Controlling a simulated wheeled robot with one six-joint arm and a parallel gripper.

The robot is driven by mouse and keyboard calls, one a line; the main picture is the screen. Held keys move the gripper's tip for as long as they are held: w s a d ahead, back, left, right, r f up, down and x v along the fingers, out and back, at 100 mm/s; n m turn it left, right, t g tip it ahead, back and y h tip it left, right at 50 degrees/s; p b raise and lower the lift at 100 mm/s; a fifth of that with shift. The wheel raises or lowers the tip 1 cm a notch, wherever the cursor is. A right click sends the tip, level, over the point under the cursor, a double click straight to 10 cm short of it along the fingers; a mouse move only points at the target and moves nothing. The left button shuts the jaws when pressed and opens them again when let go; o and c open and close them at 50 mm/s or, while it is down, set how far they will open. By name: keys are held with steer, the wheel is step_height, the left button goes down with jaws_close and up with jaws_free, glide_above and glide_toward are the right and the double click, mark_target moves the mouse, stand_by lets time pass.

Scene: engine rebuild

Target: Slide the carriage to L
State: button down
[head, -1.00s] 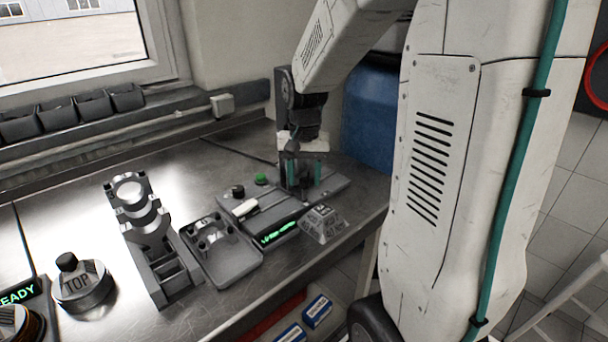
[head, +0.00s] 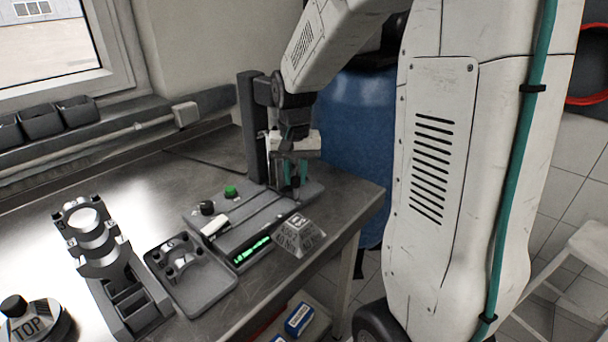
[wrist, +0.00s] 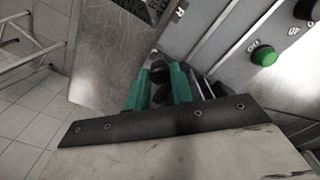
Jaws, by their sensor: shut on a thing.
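The test unit (head: 250,222) is a grey box on the bench with a long track along its top, a green button, and a lit green display on its front. My gripper (head: 291,178) points down over the right part of this unit. In the wrist view its teal fingers (wrist: 158,80) are closed around a dark round knob (wrist: 160,70), which looks like the carriage's grip. The carriage body is mostly hidden by the fingers. A letter R (wrist: 180,11) is marked on the unit near the fingers. I cannot make out an L mark.
A dark post (head: 252,125) stands behind the unit, left of my gripper. A metal pyramid block (head: 298,236) sits at its front right. A grey tray (head: 205,298) and a cradle stand (head: 125,290) are to the left. The bench edge is close on the right.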

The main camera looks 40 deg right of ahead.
steer(key=shift+w+d+r, duration=0.1)
steer(key=shift+d, duration=0.15)
steer(key=c, duration=1.2)
jaws_free()
steer(key=shift+d, duration=0.15)
steer(key=shift+r, duration=0.2)
step_height(320, 180, up, 7)
steer(key=shift+r, duration=0.15)
